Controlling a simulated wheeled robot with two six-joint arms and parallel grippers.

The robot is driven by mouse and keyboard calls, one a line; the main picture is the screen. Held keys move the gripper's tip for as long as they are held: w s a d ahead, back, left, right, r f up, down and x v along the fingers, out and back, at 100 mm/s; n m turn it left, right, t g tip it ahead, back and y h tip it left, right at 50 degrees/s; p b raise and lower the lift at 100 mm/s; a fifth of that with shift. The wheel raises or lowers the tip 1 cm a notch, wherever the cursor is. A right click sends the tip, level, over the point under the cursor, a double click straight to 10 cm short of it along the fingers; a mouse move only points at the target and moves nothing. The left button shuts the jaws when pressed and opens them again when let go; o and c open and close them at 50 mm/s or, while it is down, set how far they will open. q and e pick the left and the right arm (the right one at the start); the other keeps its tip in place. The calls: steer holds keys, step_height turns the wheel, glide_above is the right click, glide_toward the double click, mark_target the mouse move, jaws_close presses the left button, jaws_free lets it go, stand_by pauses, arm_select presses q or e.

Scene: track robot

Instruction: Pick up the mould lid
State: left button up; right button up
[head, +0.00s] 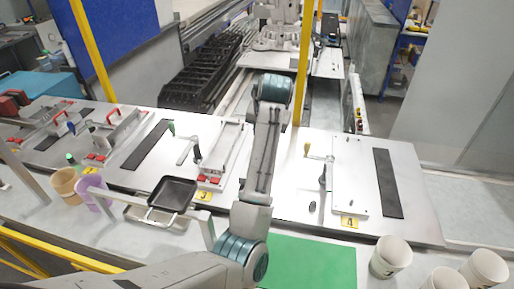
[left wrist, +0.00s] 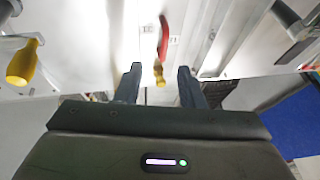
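I cannot tell for certain which thing is the mould lid. A black square shallow tray-like piece (head: 172,193) lies on the near side of the bench in the head view, left of my left arm. A metal tray (head: 150,216) shows partly beneath it. My left gripper (left wrist: 159,68) is open in the left wrist view, with nothing between its two fingers. Beyond the fingertips are a white surface and a red handle-like piece (left wrist: 163,35) with a yellow end. In the head view my left arm reaches across the bench and its gripper is hidden. My right gripper is not in view.
Fixture plates with yellow number tags stand along the bench, including one tagged 4 (head: 349,222). A green mat (head: 312,262) and white cups (head: 391,257) are at the near right. A tan cup (head: 66,185) is at left. Yellow posts (head: 302,65) rise behind.

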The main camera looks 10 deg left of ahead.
arm_select(q)
steer(key=p+x, duration=0.1)
steer(key=x, duration=0.1)
steer(key=p+x, duration=0.1)
steer(key=x, duration=0.1)
steer(key=p+x, duration=0.1)
steer(key=x, duration=0.1)
steer(key=shift+a+p, duration=0.35)
steer(key=shift+p, duration=0.05)
steer(key=shift+w+f, duration=0.2)
steer(key=shift+f, duration=0.35)
steer(key=shift+w+f, duration=0.1)
jaws_close()
steer(key=shift+r, duration=0.2)
stand_by(0.3)
